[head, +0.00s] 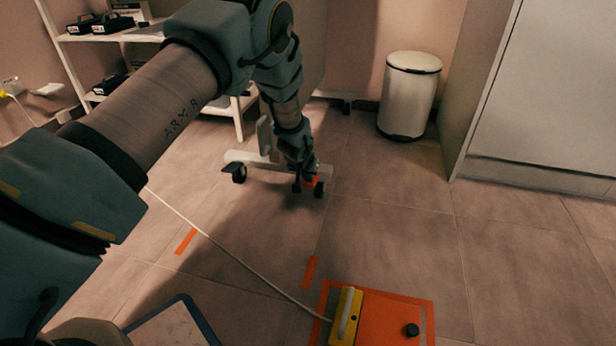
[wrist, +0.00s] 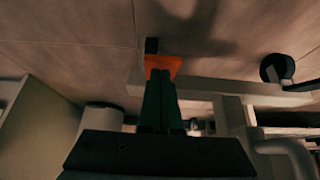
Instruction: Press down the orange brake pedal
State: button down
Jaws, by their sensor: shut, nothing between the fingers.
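The orange brake pedal (head: 312,182) is a small orange tab at a caster on the right end of the white wheeled base (head: 240,158). In the wrist view the pedal (wrist: 164,64) shows as an orange plate just beyond the fingertips. My gripper (head: 304,176) reaches down to it and hides part of it in the head view. In the wrist view my gripper's dark fingers (wrist: 161,82) are together, empty, and overlap the pedal's near edge. I cannot tell whether they touch it.
Another caster (head: 239,174) stands at the base's left end. A white bin (head: 409,95) and a pale cabinet (head: 545,90) stand behind right. An orange board (head: 385,315) with a yellow unit (head: 346,316) lies in front. A cable (head: 235,257) crosses the floor. Open floor lies right.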

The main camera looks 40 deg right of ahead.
jog(key=shift+f, duration=0.1)
jog(key=shift+s+a+f+h+b, duration=0.15)
jog(key=shift+h+b, duration=0.15)
jog(key=shift+a+f+t, duration=0.1)
jog(key=shift+f+t, duration=0.05)
jog(key=shift+t, duration=0.15)
jog(key=shift+s+a+f+h, duration=0.2)
jog(key=shift+a+f+h, duration=0.2)
jog(key=shift+f, duration=0.3)
jog(key=shift+d, duration=0.1)
jog(key=shift+r, duration=0.2)
jog(key=shift+r+p, duration=0.65)
jog(key=shift+p, duration=0.05)
